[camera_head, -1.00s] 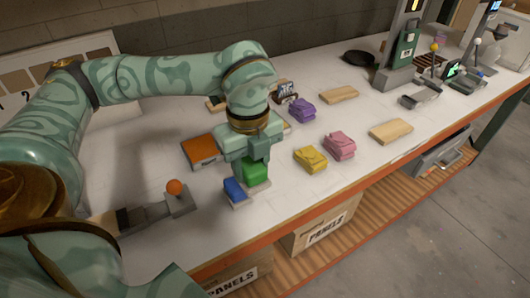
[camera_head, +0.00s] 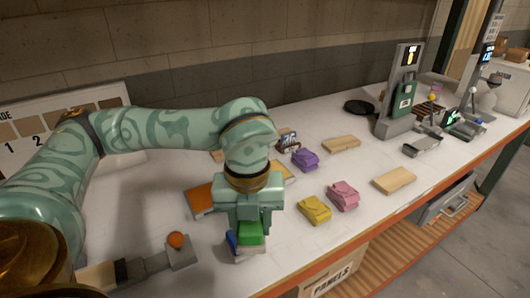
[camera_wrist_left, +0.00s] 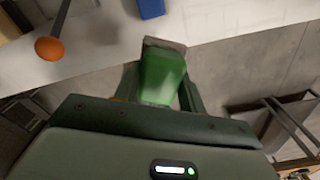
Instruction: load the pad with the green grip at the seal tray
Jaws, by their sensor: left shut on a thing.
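My left gripper (camera_head: 250,222) is shut on the green grip (camera_head: 251,239), near the front edge of the bench. In the left wrist view the green grip (camera_wrist_left: 163,76) sits between the fingers, with a grey pad (camera_wrist_left: 165,44) at its far end. A blue block (camera_head: 232,242) is just left of it, partly hidden by the gripper; it also shows in the left wrist view (camera_wrist_left: 152,8). A tray with an orange-brown face (camera_head: 200,199) lies behind and left; I cannot tell if it is the seal tray. My right gripper is not in view.
An orange ball on a grey lever (camera_head: 175,240) stands to the left. Yellow (camera_head: 314,210), pink (camera_head: 343,195) and purple (camera_head: 305,159) pouches lie to the right, with wooden blocks (camera_head: 395,181) beyond. A green upright device (camera_head: 402,100) stands farther back.

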